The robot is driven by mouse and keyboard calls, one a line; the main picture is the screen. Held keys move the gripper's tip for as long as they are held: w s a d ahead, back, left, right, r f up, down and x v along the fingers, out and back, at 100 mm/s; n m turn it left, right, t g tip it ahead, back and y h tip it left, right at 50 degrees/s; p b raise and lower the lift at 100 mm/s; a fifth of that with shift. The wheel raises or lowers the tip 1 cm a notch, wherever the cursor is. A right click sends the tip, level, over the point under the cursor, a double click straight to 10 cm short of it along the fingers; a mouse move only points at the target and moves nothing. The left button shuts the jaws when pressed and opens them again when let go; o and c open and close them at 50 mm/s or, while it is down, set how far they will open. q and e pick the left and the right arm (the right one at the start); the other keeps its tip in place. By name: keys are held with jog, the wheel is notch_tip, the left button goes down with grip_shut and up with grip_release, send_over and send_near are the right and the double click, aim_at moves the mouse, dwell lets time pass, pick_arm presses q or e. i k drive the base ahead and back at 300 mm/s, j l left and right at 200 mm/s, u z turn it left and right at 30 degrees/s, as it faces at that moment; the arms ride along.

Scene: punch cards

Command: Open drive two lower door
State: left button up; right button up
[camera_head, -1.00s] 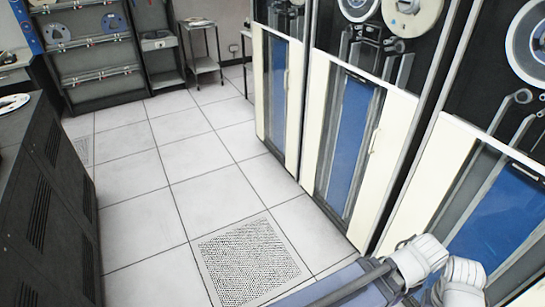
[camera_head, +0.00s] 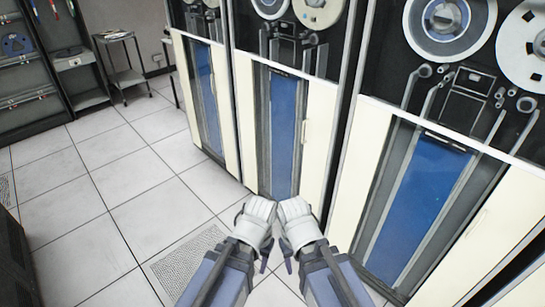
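Three tape drive cabinets stand in a row, and no number is readable on any of them. The middle drive's lower door (camera_head: 318,140) is cream with a blue panel and a small handle (camera_head: 304,131) on its right side; it looks closed. The left drive's lower door (camera_head: 226,115) and the near right drive's lower door (camera_head: 350,190) also look closed. My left gripper (camera_head: 258,212) and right gripper (camera_head: 294,212) are close together in front of the foot of the middle drive. Their fingers are not clear, and nothing shows in them.
Tape reels (camera_head: 449,25) sit on the upper parts of the drives. The tiled floor (camera_head: 100,205) is open to the left, with a perforated tile (camera_head: 185,262) beside my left arm. A small stand (camera_head: 125,65) and a dark rack (camera_head: 30,110) are at the back left.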

aim_at(322, 97)
jog(key=i+j+z, duration=0.15)
jog(key=i, duration=0.35)
jog(key=i+j+z, duration=0.15)
jog(key=i, duration=0.4)
